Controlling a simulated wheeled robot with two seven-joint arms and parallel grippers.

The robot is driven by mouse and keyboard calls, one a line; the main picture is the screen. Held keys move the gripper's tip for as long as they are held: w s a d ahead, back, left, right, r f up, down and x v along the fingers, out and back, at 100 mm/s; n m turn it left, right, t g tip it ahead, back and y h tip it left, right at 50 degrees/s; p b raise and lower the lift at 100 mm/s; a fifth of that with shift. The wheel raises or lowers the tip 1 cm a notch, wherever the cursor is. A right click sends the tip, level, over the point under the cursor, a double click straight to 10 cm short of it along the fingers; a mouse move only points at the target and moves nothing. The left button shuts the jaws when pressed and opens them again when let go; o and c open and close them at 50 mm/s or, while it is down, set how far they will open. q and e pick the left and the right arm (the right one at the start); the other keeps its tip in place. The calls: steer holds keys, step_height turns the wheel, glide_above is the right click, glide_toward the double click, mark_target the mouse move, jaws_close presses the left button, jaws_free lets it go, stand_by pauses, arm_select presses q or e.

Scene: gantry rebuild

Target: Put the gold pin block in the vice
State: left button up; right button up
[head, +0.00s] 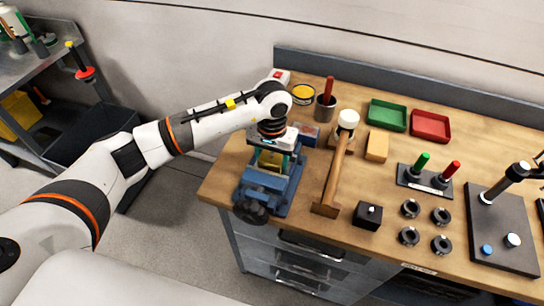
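The blue vice (262,181) stands at the bench's front left corner, with its dark round handle end toward me. My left gripper (272,155) points down right over the vice jaws. A gold-yellow piece (269,160) shows between the gripper and the vice; it looks like the gold pin block, low at the jaws. The fingers are small and partly hidden, so I cannot tell whether they grip it or whether it rests on the vice. A black block with a pale pin (368,215) stands apart to the right. My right gripper is not in view.
Behind are a yellow-topped tin (301,93) and a cup (325,108). Further right are a tan block (377,146), green tray (387,115), red tray (430,126), several black rings (410,208) and a dark plate (500,235).

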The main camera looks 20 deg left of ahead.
arm_select(q)
steer(key=o, duration=0.5)
steer(key=shift+c, duration=0.2)
step_height(320, 180, up, 11)
steer(key=b, duration=0.4)
steer(key=shift+r, duration=0.55)
